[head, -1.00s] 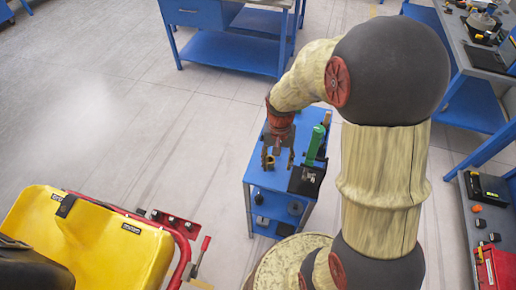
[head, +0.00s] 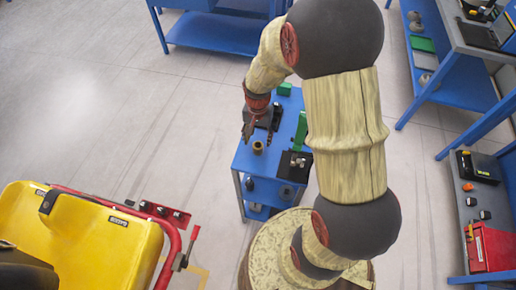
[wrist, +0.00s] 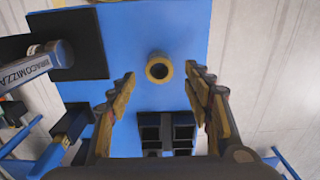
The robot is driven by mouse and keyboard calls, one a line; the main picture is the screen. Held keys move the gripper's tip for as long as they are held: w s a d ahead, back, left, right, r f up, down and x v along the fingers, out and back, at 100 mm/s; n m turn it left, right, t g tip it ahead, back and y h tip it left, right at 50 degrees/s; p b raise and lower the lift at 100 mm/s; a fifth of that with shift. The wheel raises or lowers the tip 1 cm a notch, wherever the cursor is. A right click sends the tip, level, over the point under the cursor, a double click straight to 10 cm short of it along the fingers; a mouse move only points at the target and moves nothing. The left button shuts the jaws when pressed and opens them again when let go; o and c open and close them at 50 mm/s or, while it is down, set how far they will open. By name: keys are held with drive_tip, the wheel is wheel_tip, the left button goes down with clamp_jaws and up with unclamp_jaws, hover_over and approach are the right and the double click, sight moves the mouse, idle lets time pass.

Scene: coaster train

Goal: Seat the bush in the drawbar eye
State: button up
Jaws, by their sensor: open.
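The bush, a short brass-coloured ring (head: 258,146), stands upright on the blue cart top (head: 243,158) near its left edge. In the wrist view the bush (wrist: 159,69) shows its round bore, centred between the fingertips and apart from them. My gripper (head: 258,133) is open and empty over the cart, and its two fingers (wrist: 160,78) also show in the wrist view. The yellow car (head: 75,235) at lower left has a red tubular bar (head: 172,250) with a small coupling block (head: 160,209). I cannot make out the drawbar eye itself.
A dark tray with square pockets (wrist: 167,132) lies near the bush. Blue benches stand behind and right. Grey floor (head: 100,110) is clear at left.

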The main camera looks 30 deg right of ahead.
sight(258, 143)
wheel_tip(258, 143, down, 4)
drive_tip(key=shift+r+b, duration=0.25)
drive_tip(key=shift+b, duration=0.05)
drive_tip(key=c, duration=0.3)
clamp_jaws()
drive_tip(key=shift+r, duration=0.1)
